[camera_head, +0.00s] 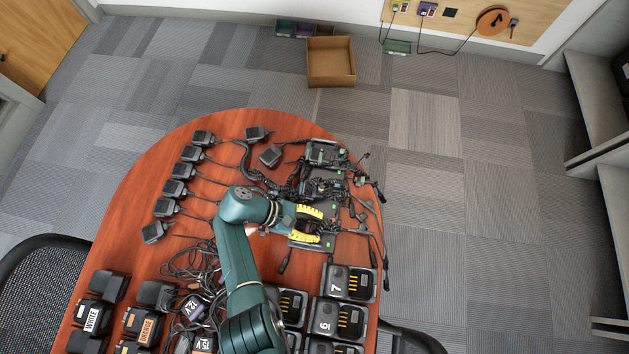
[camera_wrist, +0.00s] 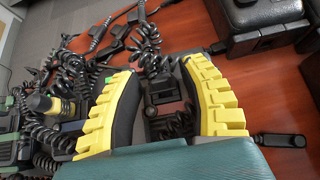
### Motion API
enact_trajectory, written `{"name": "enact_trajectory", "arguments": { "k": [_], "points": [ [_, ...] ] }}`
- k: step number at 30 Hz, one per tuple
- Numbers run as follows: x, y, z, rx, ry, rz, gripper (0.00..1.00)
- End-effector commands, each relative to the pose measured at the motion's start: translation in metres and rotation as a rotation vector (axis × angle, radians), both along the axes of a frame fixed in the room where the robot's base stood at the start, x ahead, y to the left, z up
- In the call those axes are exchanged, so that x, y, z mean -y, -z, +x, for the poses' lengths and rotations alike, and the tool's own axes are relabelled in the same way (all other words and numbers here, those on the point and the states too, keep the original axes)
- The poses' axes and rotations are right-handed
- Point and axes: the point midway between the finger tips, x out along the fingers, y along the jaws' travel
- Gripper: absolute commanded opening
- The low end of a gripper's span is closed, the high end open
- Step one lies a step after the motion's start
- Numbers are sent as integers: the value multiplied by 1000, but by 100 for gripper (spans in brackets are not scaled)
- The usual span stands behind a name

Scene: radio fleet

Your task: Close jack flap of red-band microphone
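My gripper (camera_head: 314,226) is over the right part of the wooden table, among radios and coiled cords. In the wrist view my gripper (camera_wrist: 162,70) has its two yellow-padded fingers spread apart. A small dark block (camera_wrist: 163,88) and coiled black cord show between them; I cannot tell whether either finger touches them. Two more (camera_head: 257,134) (camera_head: 271,156) lie near the back. No red band or jack flap can be made out in either view.
The wooden table (camera_head: 160,130) is crowded with radios (camera_head: 322,152), loose cables (camera_head: 200,265) and numbered chargers (camera_head: 349,283) at the front. A cardboard box (camera_head: 331,62) stands on the floor beyond the table.

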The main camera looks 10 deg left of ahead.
Motion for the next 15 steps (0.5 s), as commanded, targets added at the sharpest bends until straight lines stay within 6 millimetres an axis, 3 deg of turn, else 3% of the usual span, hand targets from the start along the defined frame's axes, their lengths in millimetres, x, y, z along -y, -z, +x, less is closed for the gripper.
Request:
{"name": "enact_trajectory", "arguments": {
  "k": [8, 15],
  "points": [
    [1, -5, 0, 3, 2, 28, 44],
    [9, -16, -2, 22, 7, 292, 44]
  ]
}}
